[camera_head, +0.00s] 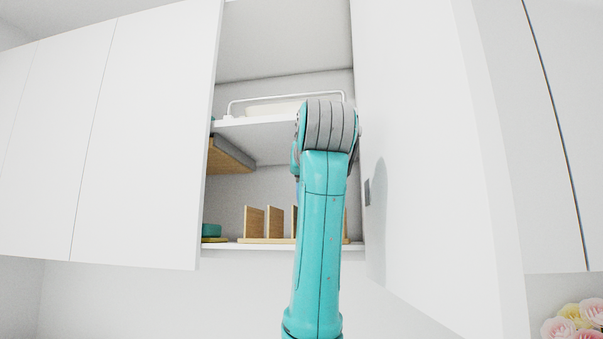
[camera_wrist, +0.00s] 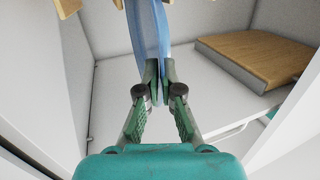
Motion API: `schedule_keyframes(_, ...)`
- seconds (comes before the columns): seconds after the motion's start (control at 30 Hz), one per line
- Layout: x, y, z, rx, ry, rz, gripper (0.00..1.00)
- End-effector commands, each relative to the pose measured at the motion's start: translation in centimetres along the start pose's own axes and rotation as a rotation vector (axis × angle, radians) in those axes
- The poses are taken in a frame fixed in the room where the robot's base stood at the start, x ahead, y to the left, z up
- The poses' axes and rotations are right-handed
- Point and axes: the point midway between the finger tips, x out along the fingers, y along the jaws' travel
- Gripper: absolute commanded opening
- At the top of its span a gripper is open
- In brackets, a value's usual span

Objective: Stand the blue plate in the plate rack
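The blue plate (camera_wrist: 150,30) is on edge in the wrist view, seen nearly edge-on. My gripper (camera_wrist: 155,82) is shut on its near rim. The wooden plate rack (camera_head: 265,240) stands on the cabinet's lower shelf, with upright dividers. My arm covers its right part in the head view. Tips of wooden pieces, apparently the rack's dividers (camera_wrist: 68,7), show at the top of the wrist view, on both sides of the plate. Whether the plate touches the rack cannot be told. My arm hides the gripper and most of the plate in the head view.
Open cabinet doors stand left (camera_head: 150,140) and right (camera_head: 425,150). A middle shelf (camera_head: 265,135) is above the rack, with a wooden board (camera_head: 230,156) beneath it. A white wire-handled item (camera_head: 280,106) is on top. A teal item (camera_head: 211,230) sits left of the rack.

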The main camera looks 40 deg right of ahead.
Motion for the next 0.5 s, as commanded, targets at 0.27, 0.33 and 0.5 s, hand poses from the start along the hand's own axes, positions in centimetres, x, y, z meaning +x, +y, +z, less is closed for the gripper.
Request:
schedule_keyframes(0.27, 2.0, 0.7, -0.2, -0.001, 0.000, 0.001, 0.00)
schedule_keyframes(0.33, 2.2, 0.7, 0.2, -0.001, 0.000, 0.000, 0.00)
schedule_keyframes(0.5, 2.3, 0.8, 1.3, -0.001, 0.001, 0.000, 0.00)
